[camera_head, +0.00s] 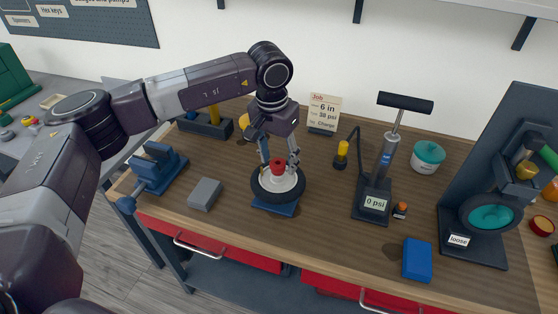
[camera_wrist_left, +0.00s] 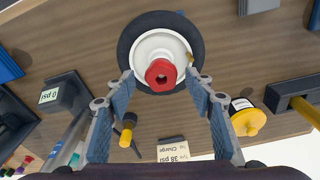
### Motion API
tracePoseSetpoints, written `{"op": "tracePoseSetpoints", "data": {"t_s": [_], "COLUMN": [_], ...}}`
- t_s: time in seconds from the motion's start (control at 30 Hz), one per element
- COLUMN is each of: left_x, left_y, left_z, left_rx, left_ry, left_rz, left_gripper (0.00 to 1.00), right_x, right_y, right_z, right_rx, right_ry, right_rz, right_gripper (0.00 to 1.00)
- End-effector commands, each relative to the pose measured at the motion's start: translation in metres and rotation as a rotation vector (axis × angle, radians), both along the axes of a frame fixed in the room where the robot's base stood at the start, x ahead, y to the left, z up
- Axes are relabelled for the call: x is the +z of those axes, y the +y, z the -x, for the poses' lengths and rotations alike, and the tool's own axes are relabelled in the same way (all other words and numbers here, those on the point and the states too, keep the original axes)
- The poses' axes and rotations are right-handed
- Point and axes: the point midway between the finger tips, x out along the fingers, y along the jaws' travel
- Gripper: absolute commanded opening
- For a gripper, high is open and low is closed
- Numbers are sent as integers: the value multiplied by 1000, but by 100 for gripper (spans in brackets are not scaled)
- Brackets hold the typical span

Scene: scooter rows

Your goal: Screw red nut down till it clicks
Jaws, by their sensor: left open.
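The red nut (camera_head: 277,165) sits at the centre of a small wheel (camera_head: 262,190) with a white hub and black tyre, lying flat on a blue stand (camera_head: 275,209) on the bench. In the left wrist view the red nut (camera_wrist_left: 161,74) shows a dark hexagonal hole, in the middle of the white hub (camera_wrist_left: 150,50). My left gripper (camera_head: 278,160) points down over the wheel, its fingers apart on either side of the nut. My right gripper is not in view.
A blue vise (camera_head: 158,168) and grey block (camera_head: 205,194) are left of the wheel. A pump (camera_head: 385,165) reading "0 psi", a blue block (camera_head: 417,260) and a stand labelled "loose" (camera_head: 458,240) are to the right. A job card (camera_head: 323,111) stands behind.

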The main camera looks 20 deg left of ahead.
Motion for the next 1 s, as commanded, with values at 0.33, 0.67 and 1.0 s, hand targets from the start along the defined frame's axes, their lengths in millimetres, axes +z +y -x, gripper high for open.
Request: {"op": "tracePoseSetpoints", "data": {"t_s": [0.33, 0.67, 1.0], "left_x": [73, 107, 107], "left_y": [1, 2, 2], "left_z": [7, 12, 12], "left_rx": [-1, -2, 7], "left_ry": [-6, -3, -2], "left_rz": [1, 1, 1], "left_gripper": [49, 49, 49], "right_x": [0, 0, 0], "right_y": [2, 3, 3], "right_z": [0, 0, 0], "right_rx": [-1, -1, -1], "right_ry": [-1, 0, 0], "right_rz": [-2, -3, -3], "right_gripper": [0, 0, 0]}}
